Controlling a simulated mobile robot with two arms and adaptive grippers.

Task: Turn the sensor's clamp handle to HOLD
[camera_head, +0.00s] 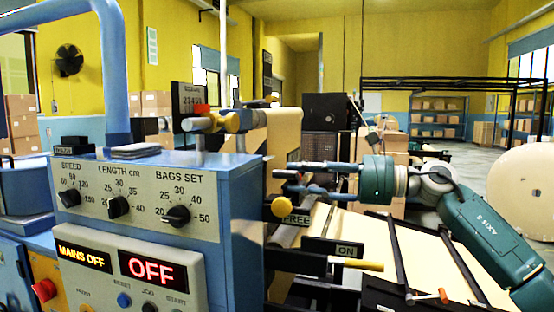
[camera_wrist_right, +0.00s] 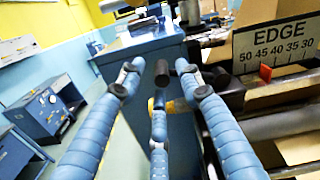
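A round yellow knob (camera_head: 283,207) sits beside a plate reading FREE (camera_head: 297,219), at the right side of the blue control cabinet (camera_head: 235,220). It looks like the clamp handle; no HOLD label is readable. My right gripper (camera_head: 287,174) points left, just above the knob and apart from it in the picture. In the right wrist view its blue fingers (camera_wrist_right: 160,82) are spread with nothing between them. A yellow part (camera_wrist_right: 180,105) shows partly hidden behind them. An EDGE scale (camera_wrist_right: 278,45) with a red pointer (camera_wrist_right: 265,73) is at the right. My left gripper is out of view.
A yellow-handled lever (camera_head: 357,265) by an ON plate (camera_head: 345,250) is below my right arm. The cabinet has dials and a panel lit OFF (camera_head: 153,268). A blue tubular frame (camera_head: 112,70) rises at left. Dark rails (camera_head: 390,255) cross the paper.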

